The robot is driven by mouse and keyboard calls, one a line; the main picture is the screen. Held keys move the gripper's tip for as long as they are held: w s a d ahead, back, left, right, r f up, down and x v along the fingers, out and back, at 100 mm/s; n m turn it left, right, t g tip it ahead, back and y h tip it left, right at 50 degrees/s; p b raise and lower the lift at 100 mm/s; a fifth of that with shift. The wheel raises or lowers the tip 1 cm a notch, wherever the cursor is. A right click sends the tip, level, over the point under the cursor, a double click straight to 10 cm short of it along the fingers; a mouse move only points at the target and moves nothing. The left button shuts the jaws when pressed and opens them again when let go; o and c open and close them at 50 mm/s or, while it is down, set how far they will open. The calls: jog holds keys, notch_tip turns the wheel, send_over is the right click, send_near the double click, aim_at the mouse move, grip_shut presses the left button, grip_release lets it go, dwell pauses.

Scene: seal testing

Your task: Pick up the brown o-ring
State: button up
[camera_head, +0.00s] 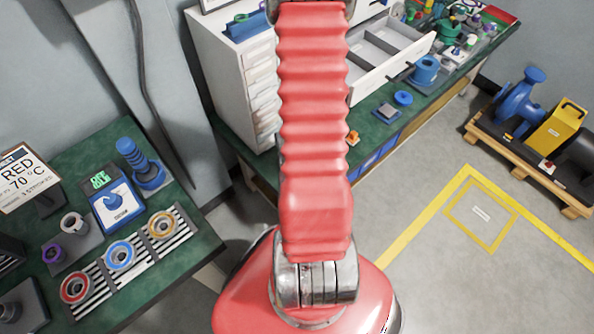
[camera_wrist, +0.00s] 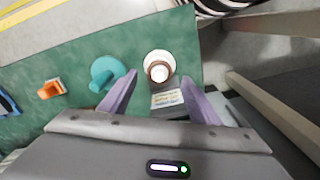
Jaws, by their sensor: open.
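In the wrist view my gripper (camera_wrist: 150,92) is open, with its two purple fingers apart and nothing seen between the tips. Just beyond the fingers, a white round piece with a brown ring-like band (camera_wrist: 158,72) stands on a green bench; I cannot tell if the band is a loose o-ring. In the head view an orange-brown ring (camera_head: 161,224) lies on a striped plate on the left bench, beside a blue ring (camera_head: 120,254) and a red ring (camera_head: 75,287). My gripper is out of sight in the head view.
In the wrist view a teal round piece (camera_wrist: 105,73) and an orange piece (camera_wrist: 51,88) stand left of the white piece, and a small label lies before it. In the head view an open drawer (camera_head: 390,65) juts over the back bench.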

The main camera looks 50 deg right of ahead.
jog(key=shift+f, duration=1.45)
jog(key=shift+f, duration=0.25)
jog(key=shift+c, duration=0.4)
jog(key=c, duration=1.1)
jog(key=shift+r, duration=0.1)
jog(key=shift+r, duration=5.2)
jog(key=shift+r, duration=0.1)
jog(key=shift+r, duration=3.4)
